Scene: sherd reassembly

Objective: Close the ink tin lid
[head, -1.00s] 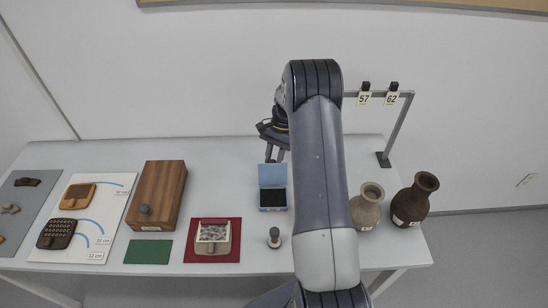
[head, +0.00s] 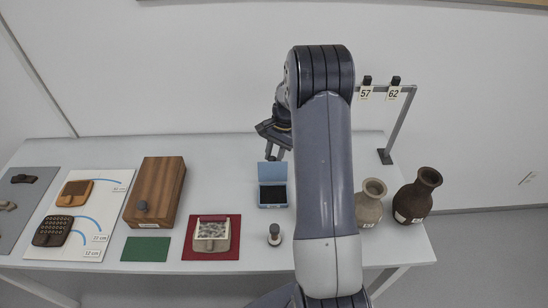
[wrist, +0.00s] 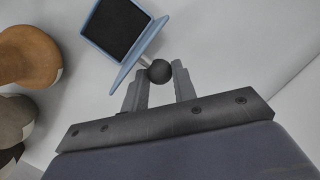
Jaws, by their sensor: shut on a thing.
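The blue ink tin (head: 273,204) stands on the table with its dark inside showing. Its lid (head: 271,171) is up, standing at the tin's back edge. In the wrist view the tin's black inside (wrist: 119,28) faces me and the lid (wrist: 139,54) is seen nearly edge-on. My gripper (wrist: 158,84) is shut on the dark round knob (wrist: 159,71) on the lid's outer side. In the head view my gripper (head: 271,154) is just behind the lid, partly hidden by my arm.
A dark-handled stamp (head: 274,234) stands in front of the tin. A red mat (head: 187,251) with a sherd piece and a wooden box (head: 156,190) are to the left. Two vases, one pale (head: 369,204) and one dark (head: 415,198), stand to the right, near a tag stand (head: 398,128).

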